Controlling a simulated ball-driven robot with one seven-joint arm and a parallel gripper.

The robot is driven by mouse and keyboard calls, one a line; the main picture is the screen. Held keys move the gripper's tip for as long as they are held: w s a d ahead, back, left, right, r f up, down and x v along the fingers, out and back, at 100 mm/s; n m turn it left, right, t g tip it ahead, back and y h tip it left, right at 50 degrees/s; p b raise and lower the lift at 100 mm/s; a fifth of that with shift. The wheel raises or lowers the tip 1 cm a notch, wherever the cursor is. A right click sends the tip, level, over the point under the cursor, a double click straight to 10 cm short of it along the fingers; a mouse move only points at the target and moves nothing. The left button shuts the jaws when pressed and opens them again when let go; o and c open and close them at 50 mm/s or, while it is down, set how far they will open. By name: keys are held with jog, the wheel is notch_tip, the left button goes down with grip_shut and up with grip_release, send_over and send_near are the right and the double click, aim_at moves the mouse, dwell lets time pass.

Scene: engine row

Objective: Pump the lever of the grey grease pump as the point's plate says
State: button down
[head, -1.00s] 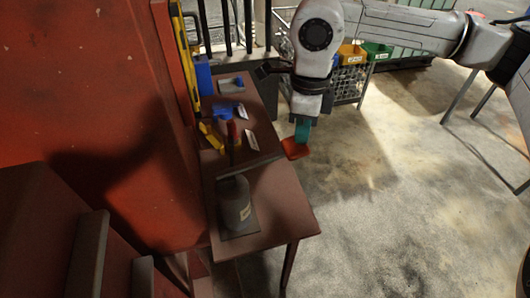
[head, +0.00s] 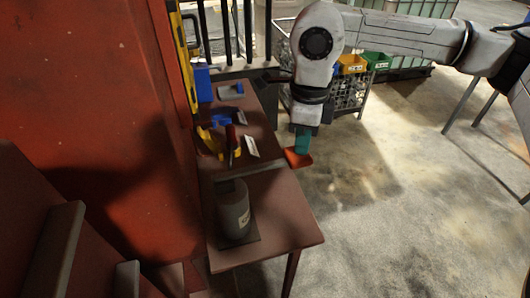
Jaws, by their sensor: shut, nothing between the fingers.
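The grey grease pump (head: 233,210) is a grey cylinder with a small pale label, standing upright on a dark plate on the lower brown bench top. My gripper (head: 302,145), with teal fingers, is shut and empty, pointing down to the right of the handle and the shelf edge, apart from the pump.
A flat orange-red piece (head: 298,158) shows at the fingertips; I cannot tell what it belongs to. Blue and yellow items lie on the upper shelf (head: 262,122). A red wall (head: 90,90) closes the left. A wire rack (head: 350,92) with bins stands behind.

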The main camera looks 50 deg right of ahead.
jog(key=shift+r+p, duration=0.4)
jog(key=shift+r, duration=1.1)
jog(key=shift+f, duration=0.1)
notch_tip(320, 180, down, 5)
jog(key=b, duration=0.5)
jog(key=shift+f, duration=0.1)
jog(key=shift+r+p, duration=1.15)
jog(key=shift+r, duration=1.55)
